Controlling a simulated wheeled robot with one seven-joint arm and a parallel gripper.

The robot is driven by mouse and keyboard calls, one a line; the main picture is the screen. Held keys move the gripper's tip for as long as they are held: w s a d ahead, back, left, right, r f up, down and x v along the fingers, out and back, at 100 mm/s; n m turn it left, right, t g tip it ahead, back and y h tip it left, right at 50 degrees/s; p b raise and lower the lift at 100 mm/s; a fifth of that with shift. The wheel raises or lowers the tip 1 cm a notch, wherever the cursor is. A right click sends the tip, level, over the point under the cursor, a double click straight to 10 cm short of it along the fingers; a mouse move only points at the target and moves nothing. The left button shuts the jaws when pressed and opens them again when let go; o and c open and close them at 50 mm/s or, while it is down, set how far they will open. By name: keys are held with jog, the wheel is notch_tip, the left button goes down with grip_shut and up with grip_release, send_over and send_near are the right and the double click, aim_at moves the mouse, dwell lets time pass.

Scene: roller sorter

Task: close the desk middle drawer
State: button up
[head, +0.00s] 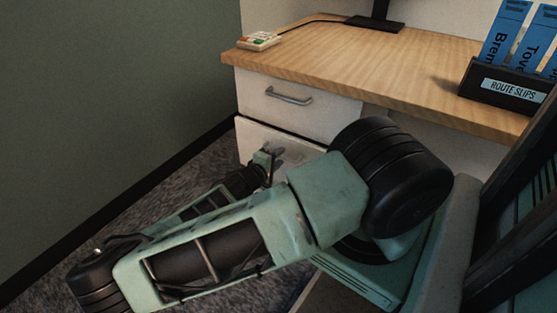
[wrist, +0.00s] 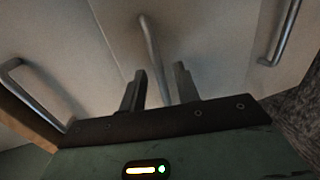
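The desk's white middle drawer (head: 285,146) is below the top drawer, partly hidden behind my arm in the head view. A dark line runs along its top edge; how far it stands out is hard to tell. In the wrist view its front (wrist: 120,30) fills the middle, with its metal bar handle (wrist: 151,50) running down toward my fingers. My gripper (wrist: 160,82) is open, its two dark fingers apart, with the handle's lower end showing between them. I cannot tell whether they touch it. In the head view my gripper (head: 262,165) is close to the drawer front.
The top drawer handle (head: 289,97) is above; it also shows in the wrist view (wrist: 22,85). Another handle (wrist: 280,35) is at the right there. The wooden desktop (head: 370,60) holds a small keypad device (head: 259,40) and a route slips holder (head: 505,85). A green wall (head: 110,80) bounds the left.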

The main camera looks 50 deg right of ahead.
aim_at(287, 151)
jog(key=shift+d, duration=0.35)
grip_shut()
jog(key=shift+r+p+x, duration=0.15)
jog(key=shift+p+x, duration=0.15)
jog(key=shift+x, duration=0.45)
jog(key=shift+r+p+x, duration=0.15)
jog(key=shift+p+x, duration=0.1)
jog(key=shift+x, duration=0.5)
grip_release()
jog(key=shift+d, duration=0.15)
